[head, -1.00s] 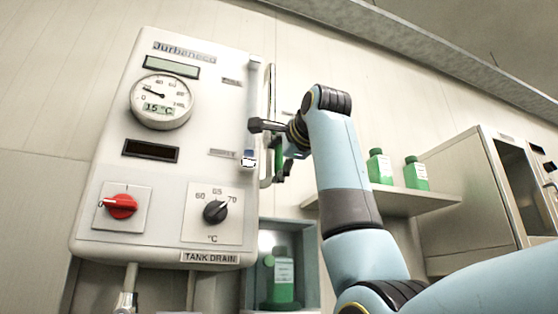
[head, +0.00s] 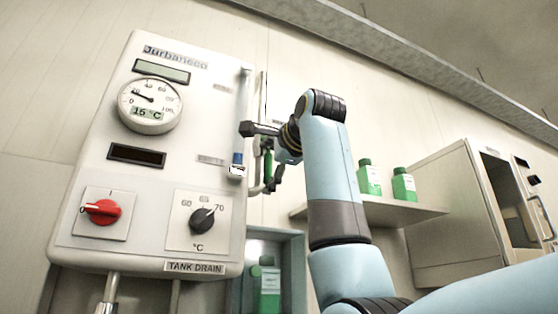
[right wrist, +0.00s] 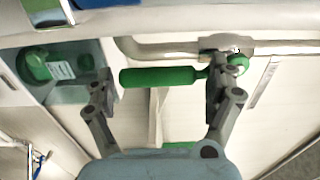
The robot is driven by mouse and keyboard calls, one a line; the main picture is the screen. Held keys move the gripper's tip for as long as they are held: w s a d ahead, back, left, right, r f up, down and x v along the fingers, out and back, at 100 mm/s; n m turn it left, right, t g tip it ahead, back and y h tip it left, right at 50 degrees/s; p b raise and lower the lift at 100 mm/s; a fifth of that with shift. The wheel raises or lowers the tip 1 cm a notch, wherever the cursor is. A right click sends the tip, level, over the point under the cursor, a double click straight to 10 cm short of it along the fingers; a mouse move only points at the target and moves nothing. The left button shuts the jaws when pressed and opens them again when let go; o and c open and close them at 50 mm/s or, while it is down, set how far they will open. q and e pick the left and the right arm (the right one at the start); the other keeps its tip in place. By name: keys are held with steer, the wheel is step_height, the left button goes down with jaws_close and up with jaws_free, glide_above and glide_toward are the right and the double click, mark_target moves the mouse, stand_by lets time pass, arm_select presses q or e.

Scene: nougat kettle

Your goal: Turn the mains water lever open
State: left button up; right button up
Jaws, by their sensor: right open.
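The mains water lever is a green handle (right wrist: 160,76) on a pipe valve; in the head view the green handle (head: 267,163) shows just right of the heater panel, partly hidden by my gripper. My right gripper (right wrist: 160,88) is open, one finger on each side of the handle's length: the left finger near its free end, the right finger near its pivot. In the head view my right gripper (head: 264,149) is at the handle. I cannot tell whether the fingers touch it. My left gripper is not in view.
A white panel (head: 75,240) carries a thermometer gauge (head: 150,104), a red switch (head: 103,212) and a black knob (head: 202,220). Right of it are a shelf (head: 390,212) with green bottles (head: 369,178) and a beige cabinet (head: 440,220). A grey pipe (right wrist: 165,50) runs close to the handle.

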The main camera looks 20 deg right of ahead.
steer(key=s, duration=1.1)
steer(key=shift+d+f, duration=0.2)
steer(key=shift+w, duration=0.15)
